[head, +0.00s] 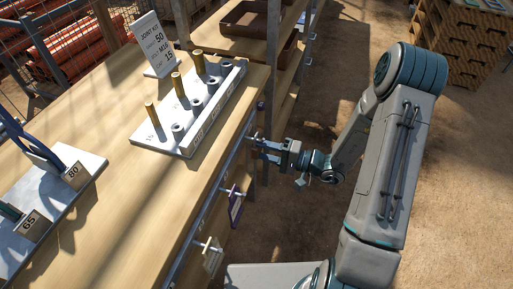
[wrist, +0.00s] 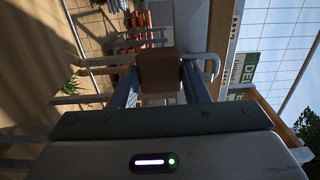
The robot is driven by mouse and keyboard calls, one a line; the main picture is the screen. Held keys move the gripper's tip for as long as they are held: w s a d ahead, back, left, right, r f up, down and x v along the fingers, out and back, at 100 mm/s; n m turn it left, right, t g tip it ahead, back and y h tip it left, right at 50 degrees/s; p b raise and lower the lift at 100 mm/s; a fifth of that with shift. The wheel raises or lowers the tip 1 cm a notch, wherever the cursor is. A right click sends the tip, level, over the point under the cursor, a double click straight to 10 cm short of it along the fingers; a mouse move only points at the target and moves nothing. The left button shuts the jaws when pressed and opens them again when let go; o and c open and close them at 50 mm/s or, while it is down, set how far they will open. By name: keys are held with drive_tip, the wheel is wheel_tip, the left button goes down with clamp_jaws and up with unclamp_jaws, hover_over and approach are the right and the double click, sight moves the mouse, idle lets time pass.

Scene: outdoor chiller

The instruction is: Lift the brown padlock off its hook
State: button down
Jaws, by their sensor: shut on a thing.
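The brown padlock (wrist: 160,72) shows in the wrist view between the two fingers of my gripper (wrist: 160,84). Its pale curved shackle (wrist: 212,62) sticks out to the right. My gripper (head: 260,147) is shut on the padlock's body. In the head view the fingertips are at the bench's front edge, close to the rail with hooks. The padlock is too small and covered there to make out. I cannot tell whether the shackle still hangs on its hook.
A purple padlock (head: 235,206) and a tan one (head: 212,254) hang along the bench front, nearer the camera. A grey block with brass pins (head: 205,118) stands on the wooden bench (head: 115,135). Shelving stands behind my gripper. Open floor lies to the right.

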drive_tip(key=b+v, duration=0.1)
drive_tip(key=v, duration=0.5)
drive_tip(key=shift+r, duration=0.15)
idle(0.6)
drive_tip(key=c, duration=1.5)
unclamp_jaws()
drive_tip(key=shift+c, duration=0.2)
clamp_jaws()
